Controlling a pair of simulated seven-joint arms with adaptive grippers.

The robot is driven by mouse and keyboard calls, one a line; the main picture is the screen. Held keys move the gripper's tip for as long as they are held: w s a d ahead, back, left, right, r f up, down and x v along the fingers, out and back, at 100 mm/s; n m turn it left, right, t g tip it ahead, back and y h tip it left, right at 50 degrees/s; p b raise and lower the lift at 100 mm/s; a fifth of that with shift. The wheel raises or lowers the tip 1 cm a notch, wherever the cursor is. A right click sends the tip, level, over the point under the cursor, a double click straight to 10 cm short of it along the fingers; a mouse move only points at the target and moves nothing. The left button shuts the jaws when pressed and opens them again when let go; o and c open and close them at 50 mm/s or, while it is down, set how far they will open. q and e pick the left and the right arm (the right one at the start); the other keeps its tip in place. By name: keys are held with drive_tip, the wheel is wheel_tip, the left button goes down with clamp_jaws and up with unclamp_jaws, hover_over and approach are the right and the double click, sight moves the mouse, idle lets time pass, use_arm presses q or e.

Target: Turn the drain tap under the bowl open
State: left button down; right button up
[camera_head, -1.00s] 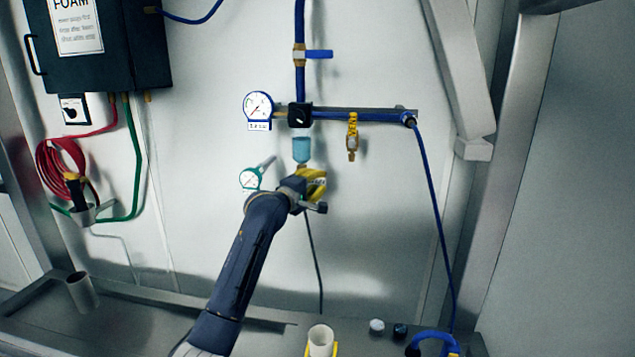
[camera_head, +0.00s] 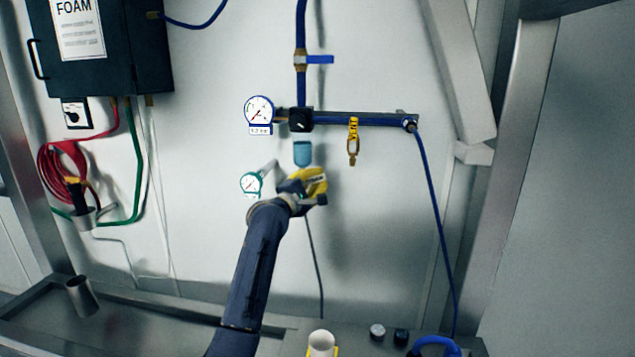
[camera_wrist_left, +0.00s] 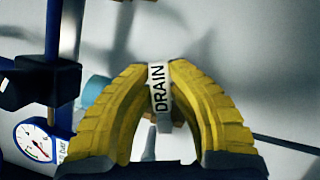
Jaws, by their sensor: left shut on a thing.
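The light blue bowl (camera_head: 303,153) hangs under the dark regulator block on the wall pipe. My left gripper (camera_head: 314,181), with yellow fingers, is just below the bowl and hides the tap from the head view. In the left wrist view its fingers (camera_wrist_left: 160,85) close around a white tag reading DRAIN (camera_wrist_left: 158,92), on the drain tap's handle. A bit of the bowl (camera_wrist_left: 94,90) shows behind the left finger. How far the tap is turned cannot be told. My right gripper is in neither view.
A pressure gauge (camera_head: 259,109) is left of the block, and a green-rimmed gauge (camera_head: 251,183) is close left of my gripper. A yellow-tagged brass valve (camera_head: 353,142) hangs to the right. A white cup (camera_head: 321,343) stands below.

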use_arm(q)
drive_tip(key=c, duration=1.3)
unclamp_jaws()
